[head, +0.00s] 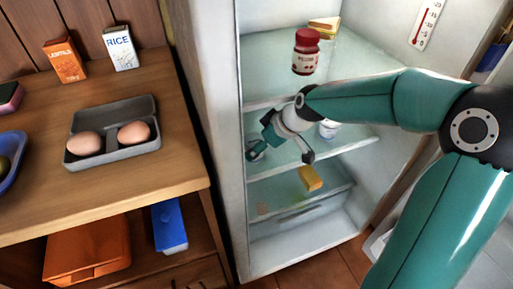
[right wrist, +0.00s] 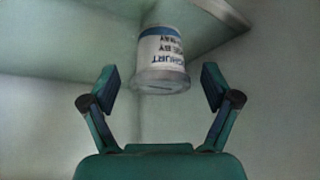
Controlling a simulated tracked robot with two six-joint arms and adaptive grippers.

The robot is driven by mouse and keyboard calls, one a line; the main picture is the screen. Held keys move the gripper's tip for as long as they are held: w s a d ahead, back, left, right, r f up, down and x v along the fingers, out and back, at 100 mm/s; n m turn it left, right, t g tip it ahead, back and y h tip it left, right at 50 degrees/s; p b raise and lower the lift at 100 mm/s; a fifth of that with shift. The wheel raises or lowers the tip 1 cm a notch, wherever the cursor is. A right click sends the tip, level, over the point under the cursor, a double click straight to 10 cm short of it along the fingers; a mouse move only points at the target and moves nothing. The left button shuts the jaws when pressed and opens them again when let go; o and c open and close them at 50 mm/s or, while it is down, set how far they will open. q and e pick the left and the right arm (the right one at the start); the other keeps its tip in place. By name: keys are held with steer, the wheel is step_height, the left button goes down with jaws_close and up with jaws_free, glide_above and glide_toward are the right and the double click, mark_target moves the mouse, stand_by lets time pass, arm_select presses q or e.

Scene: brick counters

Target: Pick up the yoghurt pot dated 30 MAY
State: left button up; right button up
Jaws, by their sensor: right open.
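A white yoghurt pot with a blue band (head: 328,128) stands on the fridge's middle shelf (head: 350,143), partly hidden behind my right arm. In the right wrist view the pot (right wrist: 161,60) appears upside down, between and beyond the fingertips. Its label reads YOGHURT and a use-by date ending in MAY; the day number is not legible. My right gripper (head: 281,155) is inside the fridge, its fingers spread. The right wrist view shows the open fingers (right wrist: 160,90) with nothing gripped. My left gripper is in neither view.
A red-lidded jar (head: 305,52) and a sandwich (head: 324,25) are on the shelf above; a yellow block (head: 310,178) is on a lower one. On the left, a wooden counter (head: 150,190) holds an egg tray (head: 112,157), a lentils box (head: 66,61) and a rice box (head: 121,48).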

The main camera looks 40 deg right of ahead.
steer(key=x, duration=0.3)
steer(key=shift+w+a+f, duration=0.1)
steer(key=shift+c, duration=0.3)
steer(key=c, duration=1.2)
